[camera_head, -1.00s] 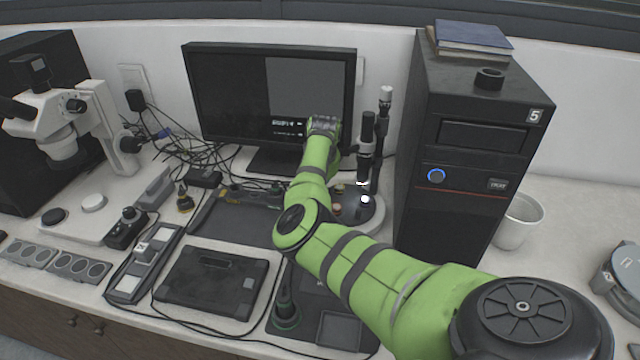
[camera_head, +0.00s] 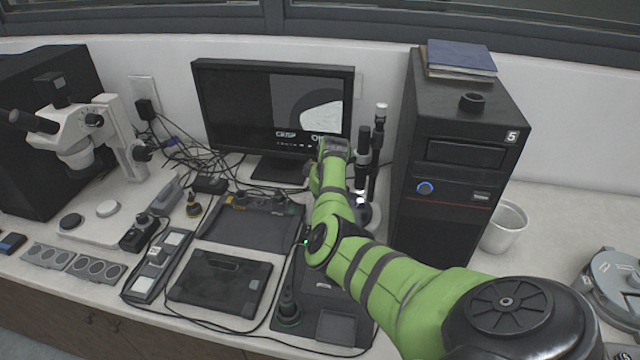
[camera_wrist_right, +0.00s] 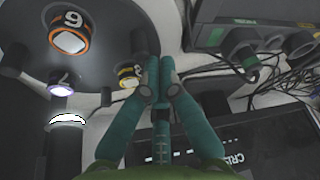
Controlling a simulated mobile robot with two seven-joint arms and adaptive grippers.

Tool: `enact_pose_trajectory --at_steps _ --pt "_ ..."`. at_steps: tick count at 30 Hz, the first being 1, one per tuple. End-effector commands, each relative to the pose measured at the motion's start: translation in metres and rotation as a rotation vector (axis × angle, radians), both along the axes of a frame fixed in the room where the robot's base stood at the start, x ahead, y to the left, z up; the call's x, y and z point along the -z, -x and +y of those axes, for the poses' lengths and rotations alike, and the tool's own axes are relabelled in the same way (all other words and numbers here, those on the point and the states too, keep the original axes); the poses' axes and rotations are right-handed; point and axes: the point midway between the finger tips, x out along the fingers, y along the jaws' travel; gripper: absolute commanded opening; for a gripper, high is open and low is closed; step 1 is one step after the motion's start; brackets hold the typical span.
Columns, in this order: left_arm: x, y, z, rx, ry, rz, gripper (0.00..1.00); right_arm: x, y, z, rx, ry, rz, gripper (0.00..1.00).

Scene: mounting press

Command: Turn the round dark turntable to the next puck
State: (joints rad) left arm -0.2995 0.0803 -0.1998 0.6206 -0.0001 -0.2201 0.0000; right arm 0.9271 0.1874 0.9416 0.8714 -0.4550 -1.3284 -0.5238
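The round dark turntable (camera_wrist_right: 100,20) fills the upper left of the right wrist view. A puck in an orange ring marked 6 or 9 (camera_wrist_right: 69,38) and a yellow-ringed puck (camera_wrist_right: 128,77) show on it. A lit lens (camera_wrist_right: 62,88) and a bright white spot are nearby. In the head view the turntable (camera_head: 368,214) is mostly hidden behind my right arm. My right gripper (camera_wrist_right: 157,65) has its teal fingers close together beside the yellow-ringed puck, with nothing visible between them; contact is unclear. My left gripper is out of view.
The monitor (camera_head: 235,110) stands behind my arm and the black computer tower (camera_head: 450,180) to its right. The microscope column (camera_head: 379,150) rises by the turntable. A tablet (camera_head: 218,282), control boxes and cables crowd the bench to the left.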

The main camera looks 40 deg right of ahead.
Motion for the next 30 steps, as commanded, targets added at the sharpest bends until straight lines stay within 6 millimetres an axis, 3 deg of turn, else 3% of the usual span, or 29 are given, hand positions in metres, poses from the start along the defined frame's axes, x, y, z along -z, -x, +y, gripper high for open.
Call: enact_pose_trajectory --at_steps 12,30 --pt "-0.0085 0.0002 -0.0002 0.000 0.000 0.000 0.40 -0.0003 0.0002 -0.0004 -0.113 0.000 0.000 0.00" --pt "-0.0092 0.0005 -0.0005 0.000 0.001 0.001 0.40 -0.0001 0.0001 -0.0006 -0.133 0.000 -0.001 0.00"
